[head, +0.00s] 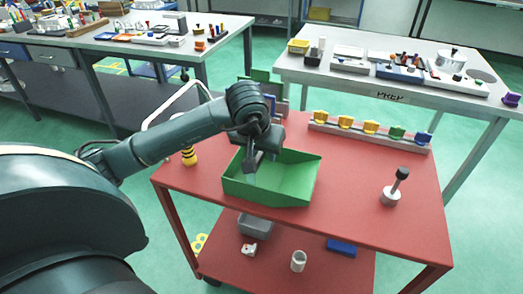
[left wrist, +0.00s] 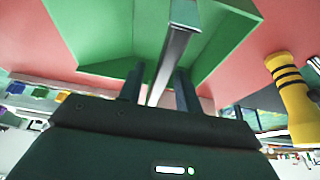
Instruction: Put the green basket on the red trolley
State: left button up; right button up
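The green basket (head: 292,178) sits on the top of the red trolley (head: 340,215), towards its left side. It looks empty. My left gripper (head: 251,172) points down at the basket's left part. In the left wrist view its two fingers (left wrist: 158,80) stand apart. A grey metal bar (left wrist: 178,35) runs between them, with gaps seen beside it. The basket's green inside (left wrist: 110,35) lies beyond the fingers. I cannot tell whether the bar belongs to the basket. My right gripper is not in view.
A yellow-and-black striped object (head: 189,155) stands left of the basket. A row of coloured pieces (head: 371,128) lines the trolley's back edge. A grey knobbed weight (head: 391,194) stands at right. A grey bench (head: 390,85) is behind. The trolley's front middle is clear.

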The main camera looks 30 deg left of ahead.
pick_arm(q)
jog(key=v, duration=1.2)
jog(key=s+d+f+n+g+h, duration=0.1)
jog(key=s+d+f+g+h, duration=0.2)
jog(key=d, duration=0.4)
jog(key=s+d+f+n+g+h, duration=0.1)
jog(key=s+d+f+h, duration=0.2)
jog(key=d+h, duration=0.3)
jog(key=s+d+r+n+h, duration=0.4)
jog(key=d+r+n+h, duration=0.4)
jog(key=d+n+h, duration=0.55)
jog(key=w+a+f+n+t+y, duration=0.2)
jog(key=a+f+n+t+y, duration=0.3)
jog(key=n, duration=0.7)
jog(key=w+a+f+n+t+y, duration=0.1)
jog(key=w+n+t+y, duration=0.15)
jog(key=n+t, duration=0.65)
jog(key=w+a+f+n+t+y, duration=0.2)
jog(key=a+n+t+y, duration=0.15)
jog(key=n, duration=1.05)
jog(key=s+a+f+n+g+y, duration=0.1)
jog(key=s+f+n+g+y, duration=0.2)
jog(key=f+n, duration=0.5)
jog(key=s+f+n+g+y, duration=0.3)
jog(key=s+f+n, duration=0.2)
jog(key=f+n, duration=0.3)
notch_tip(320, 180, down, 3)
jog(key=shift+a+f, duration=0.1)
jog(key=shift+a, duration=0.25)
